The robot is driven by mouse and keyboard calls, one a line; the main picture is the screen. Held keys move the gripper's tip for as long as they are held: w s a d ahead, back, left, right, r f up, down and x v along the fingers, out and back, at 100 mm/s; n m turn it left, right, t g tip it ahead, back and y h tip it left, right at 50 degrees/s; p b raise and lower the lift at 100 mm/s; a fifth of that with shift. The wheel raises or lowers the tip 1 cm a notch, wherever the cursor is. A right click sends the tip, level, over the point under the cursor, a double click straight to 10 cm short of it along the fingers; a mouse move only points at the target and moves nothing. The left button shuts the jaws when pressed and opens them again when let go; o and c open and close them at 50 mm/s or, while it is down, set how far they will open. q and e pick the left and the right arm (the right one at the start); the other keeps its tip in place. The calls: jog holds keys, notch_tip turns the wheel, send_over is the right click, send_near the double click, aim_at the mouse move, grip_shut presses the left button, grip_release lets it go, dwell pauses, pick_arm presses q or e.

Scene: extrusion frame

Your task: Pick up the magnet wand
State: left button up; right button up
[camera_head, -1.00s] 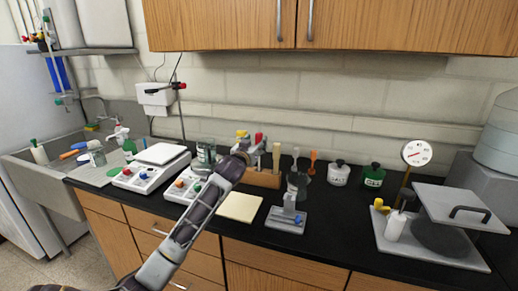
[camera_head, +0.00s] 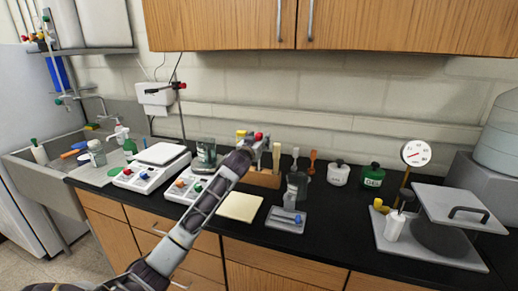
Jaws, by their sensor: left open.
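Several upright tools with coloured tops stand in a wooden rack (camera_head: 264,179) in the middle of the black counter. One has a red top (camera_head: 259,137); I cannot tell for sure which tool is the magnet wand. My left arm rises from the lower left, and my left gripper (camera_head: 251,144) is at the rack's left side, in front of the tools. It is open. Its fingers are small, and the arm hides part of the rack, so I cannot tell whether they touch a tool. My right gripper is not in view.
Two scales (camera_head: 146,175) and a glass beaker (camera_head: 206,153) stand left of the arm. A cream pad (camera_head: 240,207), a grey tray (camera_head: 285,221) and a clear beaker (camera_head: 297,186) are in front. White and green jars (camera_head: 372,176) and a plate press (camera_head: 435,247) stand right.

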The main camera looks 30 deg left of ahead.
pick_arm(q)
jog(key=c, duration=1.1)
jog(key=shift+r, duration=0.15)
jog(key=shift+r, duration=4.9)
